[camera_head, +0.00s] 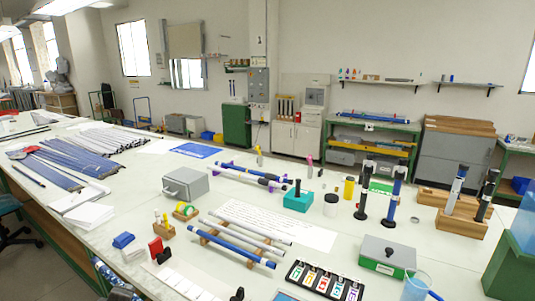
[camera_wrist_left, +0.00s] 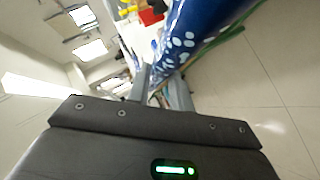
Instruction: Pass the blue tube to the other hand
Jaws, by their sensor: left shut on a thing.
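The blue tube (camera_wrist_left: 205,30) has pale spots and runs from the top of the left wrist view down to my left gripper (camera_wrist_left: 162,88). The gripper's fingers are shut on the tube, whose held part is largely hidden between them. In the head view a short stretch of the spotted blue tube (camera_head: 104,270) shows low at the left, just off the table's front edge. Part of my left gripper (camera_head: 122,292) shows beside it at the bottom edge. My right gripper is in neither view.
The long white table (camera_head: 150,215) carries blue and white rods on a wooden rack (camera_head: 235,243), a grey box (camera_head: 185,185), a lidded grey box (camera_head: 388,255) and several stands. Blue and white sheets of rods (camera_head: 60,165) lie at the left. Bare floor shows below the table's front edge.

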